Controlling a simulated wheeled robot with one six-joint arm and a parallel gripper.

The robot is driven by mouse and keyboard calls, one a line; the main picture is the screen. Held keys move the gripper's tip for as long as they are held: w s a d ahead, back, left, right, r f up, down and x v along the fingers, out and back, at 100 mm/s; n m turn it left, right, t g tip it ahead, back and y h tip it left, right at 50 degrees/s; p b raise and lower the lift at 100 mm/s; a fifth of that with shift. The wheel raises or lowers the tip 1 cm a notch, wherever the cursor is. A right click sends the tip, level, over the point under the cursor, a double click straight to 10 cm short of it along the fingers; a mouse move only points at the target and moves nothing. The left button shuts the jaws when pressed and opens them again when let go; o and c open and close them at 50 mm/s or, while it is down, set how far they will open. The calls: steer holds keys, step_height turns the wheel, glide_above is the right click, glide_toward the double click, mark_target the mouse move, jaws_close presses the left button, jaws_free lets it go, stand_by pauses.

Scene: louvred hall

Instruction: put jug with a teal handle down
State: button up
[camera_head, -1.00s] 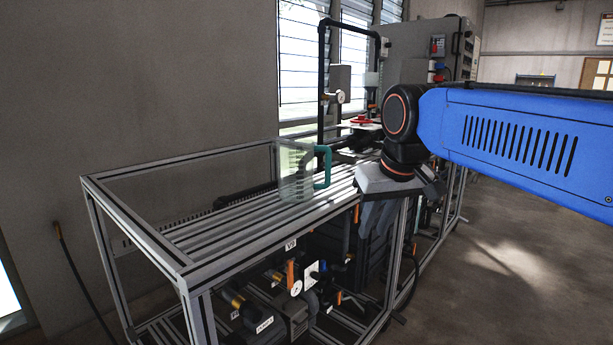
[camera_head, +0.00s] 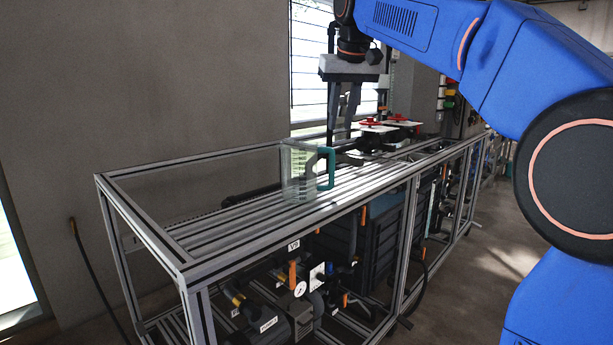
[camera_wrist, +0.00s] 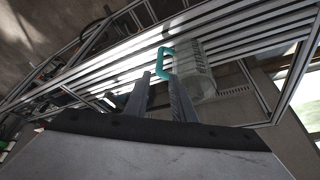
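The jug is clear, with a teal handle (camera_head: 331,168); its transparent body (camera_head: 300,172) stands upright on the slatted top of the metal frame bench (camera_head: 240,215). My gripper (camera_head: 338,126) is above the jug, pointing down, with its fingers apart. In the wrist view the jug (camera_wrist: 195,75) is just beyond the fingertips, and its handle (camera_wrist: 166,62) lies between or just past the tips of my open gripper (camera_wrist: 160,82). The fingers do not appear closed on the handle.
Red-handled valves (camera_head: 372,121) and dark pipes stand behind the jug along the bench. A raised metal rail (camera_head: 150,228) borders the bench top. A wall and louvred window (camera_head: 309,60) are behind.

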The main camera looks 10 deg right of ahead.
mark_target(333, 163)
steer(key=x, duration=1.7)
steer(key=shift+s, duration=0.1)
jaws_close()
